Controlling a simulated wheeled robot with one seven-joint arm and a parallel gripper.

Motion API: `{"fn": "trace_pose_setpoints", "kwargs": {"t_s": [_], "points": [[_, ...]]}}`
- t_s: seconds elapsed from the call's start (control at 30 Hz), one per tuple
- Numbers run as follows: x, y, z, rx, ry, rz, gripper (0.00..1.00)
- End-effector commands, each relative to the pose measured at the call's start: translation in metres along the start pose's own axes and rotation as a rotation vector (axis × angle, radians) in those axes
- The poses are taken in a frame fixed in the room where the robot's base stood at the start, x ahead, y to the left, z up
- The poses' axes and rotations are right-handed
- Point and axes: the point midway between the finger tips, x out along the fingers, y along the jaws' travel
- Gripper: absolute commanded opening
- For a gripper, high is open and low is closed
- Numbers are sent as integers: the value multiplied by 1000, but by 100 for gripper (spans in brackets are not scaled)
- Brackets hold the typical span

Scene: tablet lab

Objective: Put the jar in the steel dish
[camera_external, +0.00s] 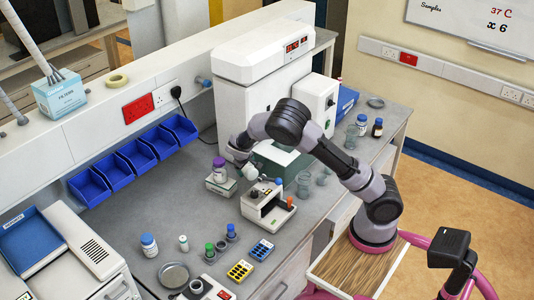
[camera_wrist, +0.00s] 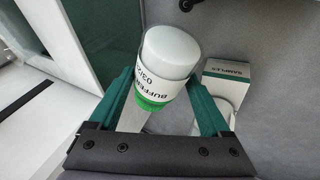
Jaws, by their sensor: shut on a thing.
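My gripper (camera_wrist: 161,92) is shut on a white jar (camera_wrist: 168,55) with a "BUFFER" label and a green band; the jar sits tilted between the green fingers. In the external view my gripper (camera_external: 241,156) is over the bench, and the held jar (camera_external: 250,172) shows as a small white shape just below it. A round, shallow steel dish (camera_external: 174,274) lies on the bench at the front left, well away from my gripper. It looks empty.
A purple-capped jar (camera_external: 219,166) stands close left of my gripper by a small box (camera_external: 220,185). A white bench device (camera_external: 268,206) stands in front. Blue bins (camera_external: 137,155) line the wall.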

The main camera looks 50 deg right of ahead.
Motion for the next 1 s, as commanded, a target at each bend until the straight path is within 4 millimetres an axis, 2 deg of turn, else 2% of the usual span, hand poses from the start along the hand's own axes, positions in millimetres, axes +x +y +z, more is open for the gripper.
{"fn": "trace_pose_setpoints", "kwargs": {"t_s": [0.07,0.17,0.5,0.73,1.0], "points": [[4,-1,7,4,-1,1,0],[-6,3,6,6,2,-1,0],[-91,43,-20,6,4,-3,0],[-130,61,-32,5,3,-2,0],[-154,1,-29,-70,33,-22,0]]}}
